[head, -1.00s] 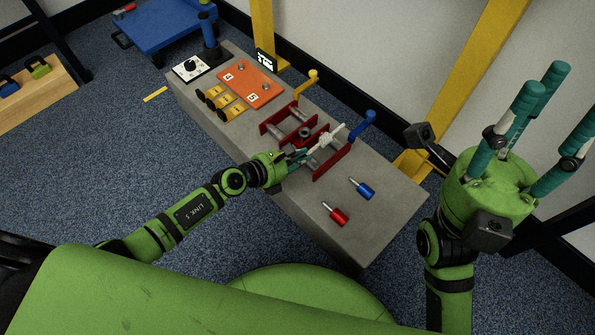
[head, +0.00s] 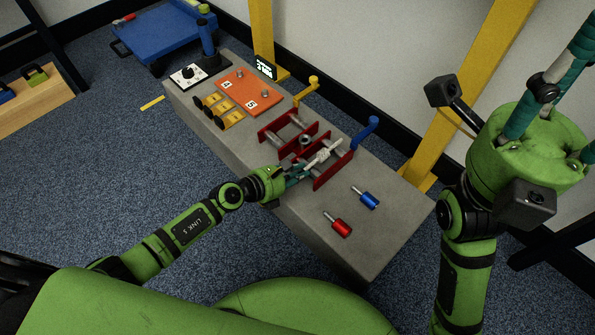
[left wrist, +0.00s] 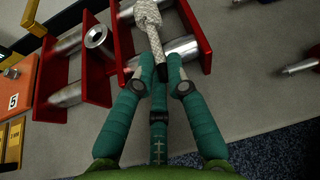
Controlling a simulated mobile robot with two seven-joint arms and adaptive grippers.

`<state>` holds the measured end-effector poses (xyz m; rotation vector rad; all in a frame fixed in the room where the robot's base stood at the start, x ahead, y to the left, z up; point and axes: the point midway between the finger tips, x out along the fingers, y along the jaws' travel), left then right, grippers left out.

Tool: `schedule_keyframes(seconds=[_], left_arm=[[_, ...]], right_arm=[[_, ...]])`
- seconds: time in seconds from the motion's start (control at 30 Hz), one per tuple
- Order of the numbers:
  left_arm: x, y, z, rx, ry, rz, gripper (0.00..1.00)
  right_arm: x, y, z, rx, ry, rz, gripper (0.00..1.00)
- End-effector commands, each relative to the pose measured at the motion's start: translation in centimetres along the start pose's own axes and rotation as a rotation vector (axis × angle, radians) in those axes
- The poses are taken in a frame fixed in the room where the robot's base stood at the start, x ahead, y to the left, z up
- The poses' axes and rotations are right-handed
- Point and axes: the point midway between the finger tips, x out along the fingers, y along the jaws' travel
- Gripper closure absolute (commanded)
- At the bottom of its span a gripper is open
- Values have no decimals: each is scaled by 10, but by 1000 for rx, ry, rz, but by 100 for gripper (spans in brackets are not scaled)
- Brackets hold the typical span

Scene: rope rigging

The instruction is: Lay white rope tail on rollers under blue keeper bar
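The white rope tail (head: 323,156) lies over the metal rollers of the right-hand red bracket (head: 340,164). It also shows in the left wrist view (left wrist: 149,25), ending in a dark tip. The blue keeper bar (head: 367,131) stands tilted up at the far end of that bracket, apart from the rope. My left gripper (head: 296,174) is at the bracket's near side; in the left wrist view (left wrist: 160,80) its teal fingers close around the dark tip. My right gripper (head: 562,85) is raised at the right, its fingers spread and empty, partly cut off by the frame edge.
A yellow bar (head: 308,90) stands raised at the left-hand bracket. A red pin (head: 340,227) and a blue pin (head: 368,200) lie on the grey bench (head: 375,248). An orange plate (head: 248,92) and yellow blocks lie to the left. The bench's right end is mostly clear.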

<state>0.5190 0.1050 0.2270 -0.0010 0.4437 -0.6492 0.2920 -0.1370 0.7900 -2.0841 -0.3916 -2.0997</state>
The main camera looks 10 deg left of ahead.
Motion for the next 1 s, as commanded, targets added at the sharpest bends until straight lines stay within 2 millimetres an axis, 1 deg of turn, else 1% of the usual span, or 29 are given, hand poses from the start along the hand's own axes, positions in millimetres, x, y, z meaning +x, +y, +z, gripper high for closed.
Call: schedule_keyframes(seconds=[0.37, 0.47, 0.53, 0.63, 0.8, 0.9, 1.0], left_arm=[[0, 0, 1, 0, 0, 0, 63], [-6, 0, 2, 0, 2, 1, 63], [-16, 0, 2, 0, 2, 1, 63], [-36, 0, 3, 1, 4, 1, 63], [-74, 0, 1, 1, 4, 1, 63], [-93, -1, 1, 1, 4, -1, 63], [-107, 0, 0, -1, 3, 0, 63]], right_arm=[[1, 0, 0, 0, 1, 0, 60], [4, 0, -1, 1, 3, 0, 60], [6, 1, -2, 1, 3, 2, 60], [-5, 2, 3, 6, -48, 19, 60], [-11, 2, 2, 9, -71, 29, 60], [-12, 2, 2, 10, -78, 32, 60], [-14, 2, 1, 10, -78, 33, 60]])
